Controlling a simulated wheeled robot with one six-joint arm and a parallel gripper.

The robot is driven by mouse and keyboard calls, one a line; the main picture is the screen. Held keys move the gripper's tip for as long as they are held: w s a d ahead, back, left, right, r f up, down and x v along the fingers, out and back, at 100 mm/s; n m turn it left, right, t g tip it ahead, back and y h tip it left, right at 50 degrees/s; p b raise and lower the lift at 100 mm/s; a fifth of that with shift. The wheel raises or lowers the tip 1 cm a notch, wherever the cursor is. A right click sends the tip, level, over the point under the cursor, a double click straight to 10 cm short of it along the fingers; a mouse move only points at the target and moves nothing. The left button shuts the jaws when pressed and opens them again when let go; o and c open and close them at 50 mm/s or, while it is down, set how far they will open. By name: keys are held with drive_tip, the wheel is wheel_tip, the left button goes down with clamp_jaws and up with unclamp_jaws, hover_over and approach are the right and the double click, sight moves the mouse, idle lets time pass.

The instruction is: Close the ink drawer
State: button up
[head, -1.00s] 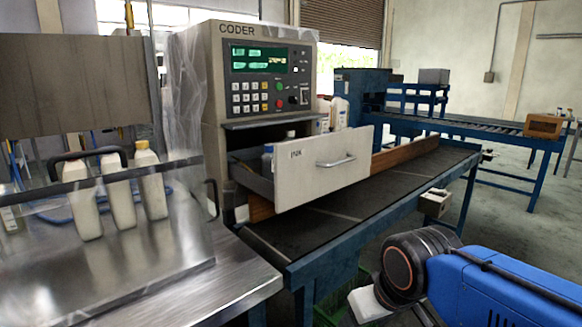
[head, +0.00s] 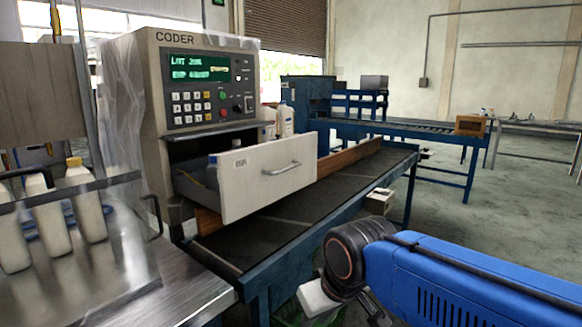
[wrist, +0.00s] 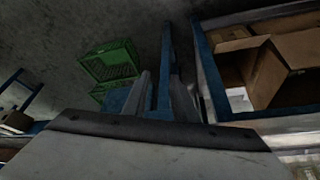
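The drawer is not recognisable in the wrist view.
The conveyor (head: 330,190) runs back to the right below the drawer. A metal table (head: 190,296) with bottles behind a clear guard is at left. A green crate (wrist: 110,62) and open cardboard box (wrist: 268,72) show in the wrist view.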

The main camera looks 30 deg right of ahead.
drive_tip(key=w+d+r+m, duration=0.1)
drive_tip(key=w+r, duration=0.1)
drive_tip(key=r, duration=0.1)
drive_tip(key=w+d+r+m, duration=0.1)
drive_tip(key=w+r, duration=0.2)
drive_tip(key=w+d+r+m, duration=0.1)
drive_tip(key=w+r, duration=0.1)
drive_tip(key=w, duration=0.1)
drive_tip(key=shift+w+r+t, duration=0.15)
drive_tip(key=shift+r+t, duration=0.15)
drive_tip(key=shift+r, duration=0.1)
clamp_jaws()
drive_tip(key=w+d+r+m+t+h, duration=0.2)
drive_tip(key=w+d+r+m, duration=0.7)
drive_tip(key=w+d+r, duration=1.15)
approach(306, 170)
wheel_tip(306, 170, down, 2)
drive_tip(key=s+d, duration=0.1)
drive_tip(key=d, duration=0.1)
drive_tip(key=shift+w+a+f, duration=0.15)
drive_tip(key=shift+w+a, duration=0.05)
drive_tip(key=shift+w, duration=0.4)
drive_tip(key=shift+w+a+f, duration=0.15)
drive_tip(key=shift+w+f, duration=0.05)
drive_tip(key=shift+w, duration=0.45)
drive_tip(key=shift+w+a+f, duration=0.15)
drive_tip(key=shift+w+a, duration=0.05)
drive_tip(key=shift+w, duration=0.4)
